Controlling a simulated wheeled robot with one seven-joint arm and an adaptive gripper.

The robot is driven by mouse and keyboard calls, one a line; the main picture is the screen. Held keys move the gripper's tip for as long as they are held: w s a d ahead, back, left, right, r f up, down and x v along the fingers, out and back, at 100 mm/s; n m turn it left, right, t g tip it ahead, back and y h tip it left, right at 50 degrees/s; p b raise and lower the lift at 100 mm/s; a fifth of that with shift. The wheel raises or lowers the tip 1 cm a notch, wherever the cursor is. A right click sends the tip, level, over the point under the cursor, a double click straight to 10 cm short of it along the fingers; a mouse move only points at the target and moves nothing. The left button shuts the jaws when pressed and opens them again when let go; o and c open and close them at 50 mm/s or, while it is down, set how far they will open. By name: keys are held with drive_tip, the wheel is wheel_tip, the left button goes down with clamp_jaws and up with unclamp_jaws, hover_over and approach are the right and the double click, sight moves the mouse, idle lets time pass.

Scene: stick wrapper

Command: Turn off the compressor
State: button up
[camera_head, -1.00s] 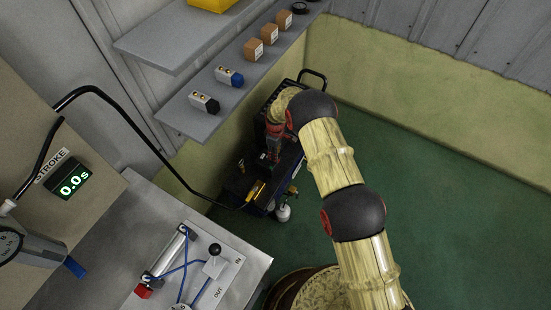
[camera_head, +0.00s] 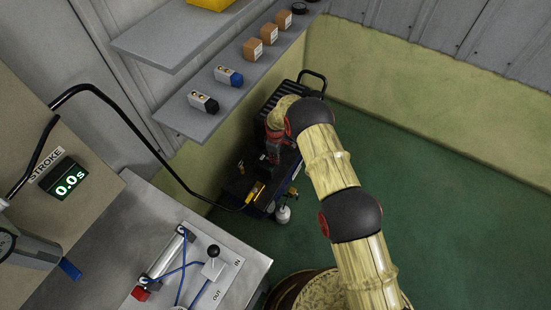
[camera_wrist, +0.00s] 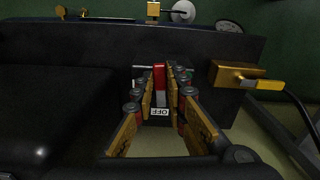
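The compressor (camera_head: 233,184) is a dark unit on the floor against the wall. In the wrist view its dark body (camera_wrist: 200,55) fills the middle. A red switch lever (camera_wrist: 160,75) with a pale part stands upright between my fingertips, above a white OFF label that reads upside down. My gripper (camera_wrist: 161,82) reaches down over the compressor, also in the head view (camera_head: 272,158). Its fingers are drawn close together on both sides of the lever. Whether they touch it is unclear. In the head view my gripper and arm hide the switch.
A brass fitting (camera_wrist: 240,76) with a black hose sits right of my fingers. A gauge (camera_wrist: 229,26) shows beyond. A shelf (camera_head: 185,118) with boxes hangs above the compressor. A workbench (camera_head: 120,220) stands at lower left. The green floor (camera_head: 440,190) to the right is clear.

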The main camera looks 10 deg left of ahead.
clamp_jaws()
drive_tip(key=shift+s+a+m, duration=0.1)
drive_tip(key=shift+s+m, duration=0.15)
drive_tip(key=shift+m, duration=0.45)
drive_tip(key=o, duration=0.6)
unclamp_jaws()
drive_tip(key=shift+r, duration=0.15)
wheel_tip(320, 180, up, 12)
drive_tip(key=shift+f, duration=0.15)
